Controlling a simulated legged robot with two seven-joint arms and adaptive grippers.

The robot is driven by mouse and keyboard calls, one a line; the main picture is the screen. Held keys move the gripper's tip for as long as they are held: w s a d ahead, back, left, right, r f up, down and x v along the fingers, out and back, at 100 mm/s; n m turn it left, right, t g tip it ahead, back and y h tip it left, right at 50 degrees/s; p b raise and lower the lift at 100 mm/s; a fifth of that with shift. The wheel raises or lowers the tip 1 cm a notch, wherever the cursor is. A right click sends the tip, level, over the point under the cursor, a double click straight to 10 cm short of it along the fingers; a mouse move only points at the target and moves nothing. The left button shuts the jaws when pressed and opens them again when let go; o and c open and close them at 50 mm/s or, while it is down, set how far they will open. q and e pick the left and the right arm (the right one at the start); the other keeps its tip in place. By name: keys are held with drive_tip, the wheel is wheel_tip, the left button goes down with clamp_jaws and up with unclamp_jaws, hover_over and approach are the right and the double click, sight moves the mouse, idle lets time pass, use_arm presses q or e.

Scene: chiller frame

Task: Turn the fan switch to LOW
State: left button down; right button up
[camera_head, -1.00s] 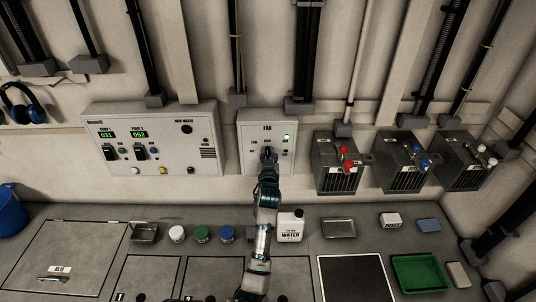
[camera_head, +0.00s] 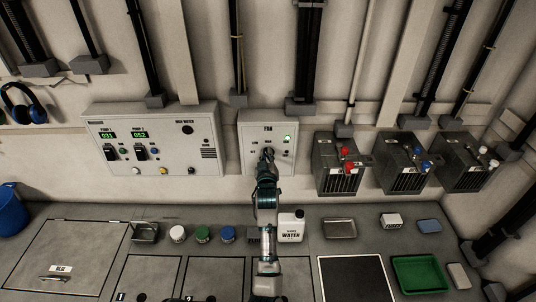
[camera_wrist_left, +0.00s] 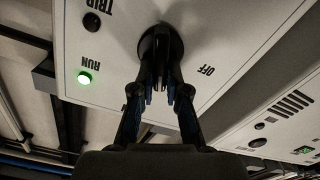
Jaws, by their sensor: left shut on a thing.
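The white fan box (camera_head: 282,167) is on the wall in the middle of the head view, marked FAN, with a lit green lamp (camera_head: 288,138) at its upper right. My left gripper (camera_head: 267,156) is at the switch on its front and covers most of it there. In the left wrist view the black round fan switch (camera_wrist_left: 160,40) sits between the fingertips of my left gripper (camera_wrist_left: 158,78), which is shut on it. OFF, RUN and TRIP labels show there; the RUN lamp (camera_wrist_left: 85,77) is green. I cannot read the switch's setting. My right gripper is out of view.
A pump control panel (camera_head: 150,115) hangs left of the fan box. Metal units with red and blue valves (camera_head: 338,165) are to its right. Below, the counter holds a white water jug (camera_head: 291,229), several small jars and a green tray (camera_head: 418,272).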

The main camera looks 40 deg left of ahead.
sight(265, 129)
use_arm(q)
drive_tip(key=shift+s+a+f+n+p, duration=0.1)
drive_tip(key=shift+f+n+p, duration=0.15)
drive_tip(key=shift+n, duration=0.45)
drive_tip(key=shift+s+a+f+n+p, duration=0.1)
drive_tip(key=shift+n+p, duration=0.1)
drive_tip(key=shift+n, duration=0.5)
drive_tip(key=shift+s+f+n+p, duration=0.1)
drive_tip(key=shift+f+n+p, duration=0.15)
drive_tip(key=shift+n, duration=0.45)
drive_tip(key=c, duration=1.3)
unclamp_jaws()
drive_tip(key=shift+o, duration=0.6)
drive_tip(key=shift+r, duration=0.25)
drive_tip(key=shift+r, duration=0.15)
wheel_tip(265, 129, up, 10)
drive_tip(key=shift+f, duration=0.2)
